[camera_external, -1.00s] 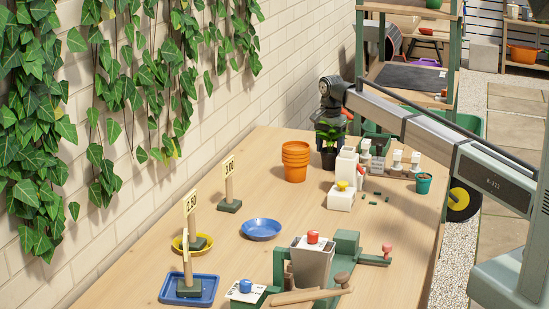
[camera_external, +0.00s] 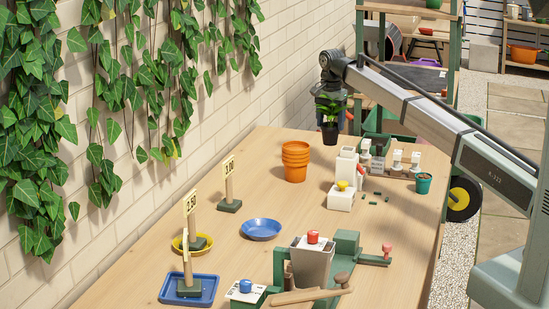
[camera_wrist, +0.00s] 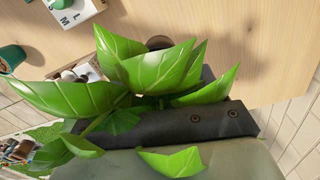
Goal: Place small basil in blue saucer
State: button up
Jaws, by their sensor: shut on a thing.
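The small basil, a leafy green plant in a dark pot (camera_external: 330,134), is held up by my gripper (camera_external: 329,100) above the far end of the table. In the wrist view its basil leaves (camera_wrist: 160,75) cover most of the gripper and hide the fingertips. My gripper is shut on the basil. The blue saucer (camera_external: 261,229) is empty and lies on the table, nearer the camera and left of the gripper, well apart from the basil.
Stacked orange pots (camera_external: 295,162) stand between the basil and the saucer. A sign post (camera_external: 229,190), a yellow saucer (camera_external: 204,247) and a blue square tray (camera_external: 188,299) are at left. A white dispenser (camera_external: 341,198) and a green-grey apparatus (camera_external: 314,262) stand to the right.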

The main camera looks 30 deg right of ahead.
jog(key=shift+r, duration=1.05)
notch_tip(320, 180, up, 6)
jog(key=shift+w+f, duration=0.1)
jog(key=shift+f, duration=0.15)
jog(key=s+a+n, duration=0.1)
jog(key=s+a, duration=1.5)
jog(key=a, duration=0.4)
jog(key=s+a+n, duration=0.1)
jog(key=s+a, duration=1.4)
jog(key=a, duration=0.4)
jog(key=shift+s+a+f, duration=0.1)
jog(key=shift+a+f, duration=0.05)
jog(key=shift+f, duration=3.7)
jog(key=shift+s+a+f, duration=0.1)
jog(key=shift+a+f, duration=0.05)
jog(key=shift+f, duration=3.7)
jog(key=shift+f, duration=0.15)
jog(key=o, duration=1.2)
